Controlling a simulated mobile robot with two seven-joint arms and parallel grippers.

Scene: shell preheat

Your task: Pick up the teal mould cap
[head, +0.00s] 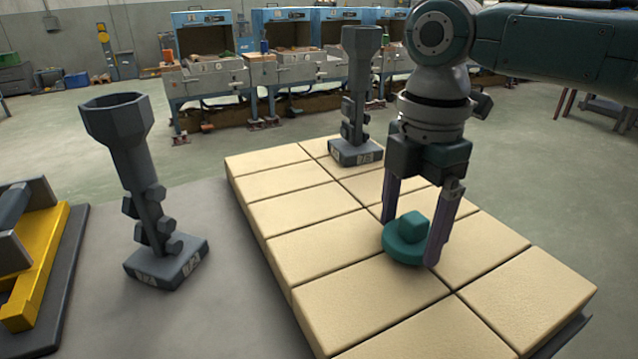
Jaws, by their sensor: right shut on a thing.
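The teal mould cap (405,243) is a round disc with a small blocky knob on top. It is at the right-centre of the head view, over the pale tiled slab (340,302). My right gripper (410,238) points down with its two fingers on either side of the cap, shut on it. I cannot tell whether the cap's underside touches the tiles or is slightly above them. My left gripper is not in view.
A grey funnel-topped shell (150,205) stands on the grey surface at left. A similar one (358,110) stands on the slab's far end. A yellow and dark fixture (42,265) is at the left edge. Blue workbenches (290,60) line the background.

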